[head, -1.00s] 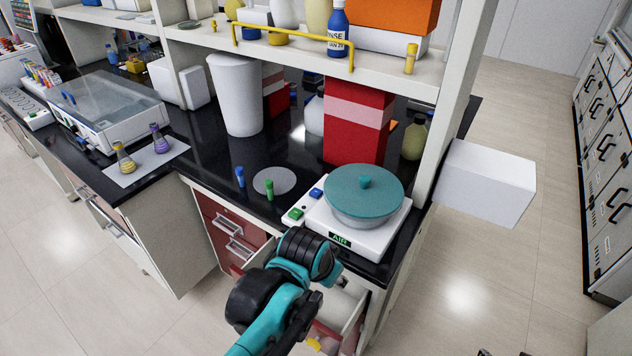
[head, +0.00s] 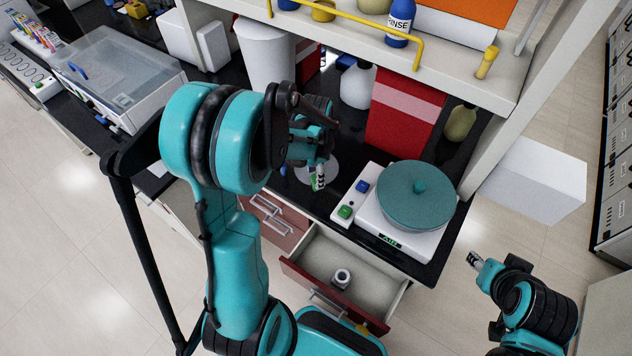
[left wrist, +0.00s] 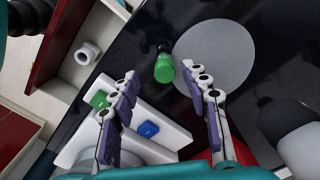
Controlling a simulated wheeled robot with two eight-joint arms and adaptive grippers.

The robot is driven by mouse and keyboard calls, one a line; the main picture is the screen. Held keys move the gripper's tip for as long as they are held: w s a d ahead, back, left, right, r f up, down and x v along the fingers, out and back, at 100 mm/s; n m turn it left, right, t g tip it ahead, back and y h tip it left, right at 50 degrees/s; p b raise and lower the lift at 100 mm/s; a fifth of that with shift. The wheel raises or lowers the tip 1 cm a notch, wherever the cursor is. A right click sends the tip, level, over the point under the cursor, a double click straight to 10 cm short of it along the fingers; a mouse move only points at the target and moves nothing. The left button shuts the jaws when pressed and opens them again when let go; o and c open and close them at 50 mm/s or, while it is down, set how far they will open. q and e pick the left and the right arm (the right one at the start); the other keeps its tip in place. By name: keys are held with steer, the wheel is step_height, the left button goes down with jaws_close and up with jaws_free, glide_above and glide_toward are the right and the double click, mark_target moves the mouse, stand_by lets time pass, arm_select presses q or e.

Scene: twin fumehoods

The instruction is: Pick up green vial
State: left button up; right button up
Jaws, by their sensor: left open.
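The green vial (left wrist: 163,69) shows in the left wrist view on the black bench, at the edge of a grey disc (left wrist: 215,55). My left gripper (left wrist: 160,74) is open, with its two fingers on either side of the vial in that view. Whether the vial is between the tips or just beyond them, I cannot tell. In the head view my left gripper (head: 319,174) is over the bench by the disc, and a bit of the green vial (head: 313,183) shows beside its tips. My right gripper (head: 474,259) is low at the right, away from the bench.
A balance (head: 419,233) with a teal lidded pan (head: 417,194) stands right of the vial. An open drawer (head: 315,261) below holds a small white ring-shaped item (head: 342,277). A red box (head: 402,118) and white bin (head: 266,55) stand behind. A shelf overhangs the back.

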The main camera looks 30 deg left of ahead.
mark_target(314, 176)
arm_select(q)
steer(key=f, duration=0.3)
steer(key=shift+w+a+b, duration=0.2)
steer(key=shift+a+b, duration=0.15)
steer(key=shift+d+f, duration=0.1)
steer(key=shift+f, duration=0.4)
jaws_close()
steer(key=shift+r, duration=0.15)
